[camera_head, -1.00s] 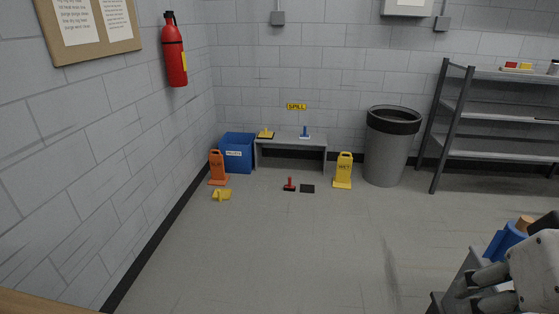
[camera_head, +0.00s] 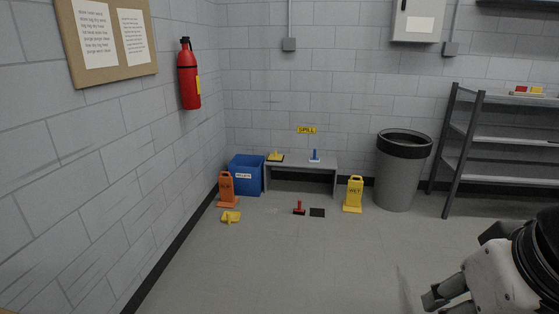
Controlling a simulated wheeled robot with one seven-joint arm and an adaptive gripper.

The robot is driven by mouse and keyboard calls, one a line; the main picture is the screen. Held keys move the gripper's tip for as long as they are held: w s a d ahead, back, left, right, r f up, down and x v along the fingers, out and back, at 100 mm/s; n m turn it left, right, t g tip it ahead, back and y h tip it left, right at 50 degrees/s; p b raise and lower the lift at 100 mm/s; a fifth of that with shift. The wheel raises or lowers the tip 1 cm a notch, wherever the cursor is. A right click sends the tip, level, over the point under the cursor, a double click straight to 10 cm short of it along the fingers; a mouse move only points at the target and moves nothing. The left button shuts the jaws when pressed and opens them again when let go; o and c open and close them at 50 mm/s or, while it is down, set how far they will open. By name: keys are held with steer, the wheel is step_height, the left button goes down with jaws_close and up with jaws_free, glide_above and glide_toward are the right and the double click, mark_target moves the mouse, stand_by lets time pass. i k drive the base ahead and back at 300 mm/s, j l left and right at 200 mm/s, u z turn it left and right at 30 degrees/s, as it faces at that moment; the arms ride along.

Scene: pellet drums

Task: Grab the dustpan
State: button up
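No thing in view is clearly a dustpan at this size. Small tools lie by the far wall: a yellow piece (camera_head: 231,216) and a red upright-handled piece (camera_head: 299,209) on the floor, and a flat black square (camera_head: 317,212) beside the red one. On the low grey bench (camera_head: 328,168) stand a yellow-and-dark piece (camera_head: 275,156) and a blue-handled piece (camera_head: 315,157). My gripper (camera_head: 440,300) is at the lower right, partly cut off by the frame edge, far nearer than these tools. Its opening cannot be made out.
A blue bin (camera_head: 246,175) and an orange sign (camera_head: 226,190) stand left of the bench. A yellow wet-floor sign (camera_head: 354,195) and a grey trash can (camera_head: 400,178) stand right. A metal shelf (camera_head: 448,150) is farther right. The middle floor is clear.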

mark_target(229, 218)
steer(key=i+l, duration=0.1)
steer(key=i, duration=1.6)
steer(key=i+j+u, duration=0.15)
steer(key=i+u, duration=0.15)
steer(key=i, duration=0.4)
steer(key=i+u, duration=0.35)
steer(key=i, duration=0.3)
steer(key=i+l+u, duration=0.3)
steer(key=i, duration=0.4)
steer(key=i+u, duration=0.3)
steer(key=i, duration=0.35)
steer(key=i+l+u, duration=0.15)
steer(key=i+u, duration=0.15)
steer(key=i, duration=0.4)
